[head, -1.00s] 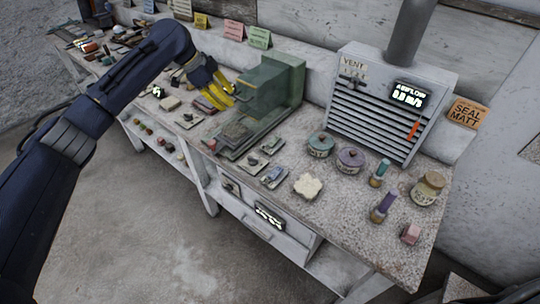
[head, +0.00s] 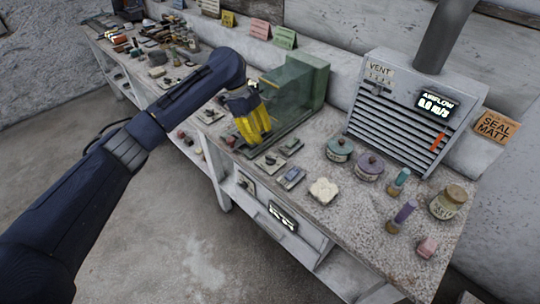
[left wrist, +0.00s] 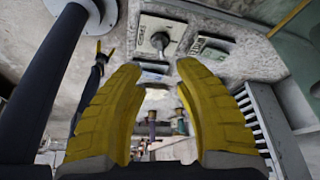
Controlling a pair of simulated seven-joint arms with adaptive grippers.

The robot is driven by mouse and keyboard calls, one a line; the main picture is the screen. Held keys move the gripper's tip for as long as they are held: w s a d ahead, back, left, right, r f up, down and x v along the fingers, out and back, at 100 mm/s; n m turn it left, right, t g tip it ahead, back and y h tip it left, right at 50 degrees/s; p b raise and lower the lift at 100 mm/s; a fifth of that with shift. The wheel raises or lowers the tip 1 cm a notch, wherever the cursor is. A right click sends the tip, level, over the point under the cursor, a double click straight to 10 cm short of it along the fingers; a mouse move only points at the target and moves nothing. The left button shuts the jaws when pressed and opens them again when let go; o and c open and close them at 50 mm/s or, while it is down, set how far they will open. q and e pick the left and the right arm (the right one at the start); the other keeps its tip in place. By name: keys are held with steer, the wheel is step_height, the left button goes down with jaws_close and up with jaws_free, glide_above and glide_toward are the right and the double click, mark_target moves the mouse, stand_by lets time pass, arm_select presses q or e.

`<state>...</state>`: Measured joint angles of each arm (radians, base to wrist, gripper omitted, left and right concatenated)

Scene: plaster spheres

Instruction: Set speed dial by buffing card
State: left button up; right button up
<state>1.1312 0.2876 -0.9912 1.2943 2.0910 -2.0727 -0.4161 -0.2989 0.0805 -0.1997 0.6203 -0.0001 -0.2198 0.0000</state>
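A small plate with a round knob (head: 270,162), seemingly the speed dial, lies on the bench in front of the green machine. The knob also shows beyond the fingertips in the left wrist view (left wrist: 160,41). My left gripper (head: 252,130) is above and behind that plate; its yellow fingers (left wrist: 160,75) are apart with nothing between them. Yellow (head: 228,19), pink (head: 260,28) and green (head: 284,38) cards stand along the back; their text is too small to read, so I cannot tell which concerns buffing. My right gripper (left wrist: 104,50) shows small, its yellow tips apart.
The green machine (head: 300,80) stands close behind my left gripper. A second small plate (head: 290,177) lies beside the knob. Lidded jars (head: 369,166), a sponge-like block (head: 323,190) and a grey vent box (head: 400,110) occupy the right.

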mark_target(270, 156)
arm_select(q)
steer(key=x, duration=0.9)
steer(key=shift+d+f, duration=0.15)
steer(key=shift+f, duration=0.15)
steer(key=shift+c, duration=0.2)
jaws_close()
